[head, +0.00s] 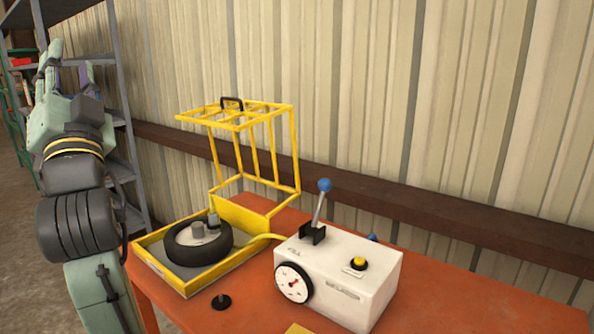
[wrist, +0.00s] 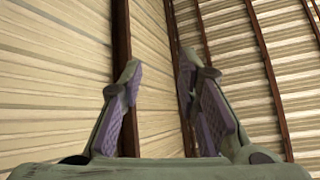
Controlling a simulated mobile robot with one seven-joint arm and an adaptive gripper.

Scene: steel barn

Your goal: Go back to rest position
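My gripper (head: 68,72) is raised at the left of the head view, above and to the left of the table, with its fingers pointing up. In the wrist view my gripper (wrist: 160,105) shows two purple-padded fingers spread apart with nothing between them. Only the wall and its brown beams show beyond the fingers. My gripper is apart from everything on the table.
An orange table (head: 440,295) bears a yellow tray with a raised cage lid (head: 270,112), a black wheel (head: 180,250) in the tray, a white box (head: 350,275) with a blue-knobbed lever (head: 321,200), and a small black knob (head: 221,301). Grey shelves (head: 125,110) stand behind my arm.

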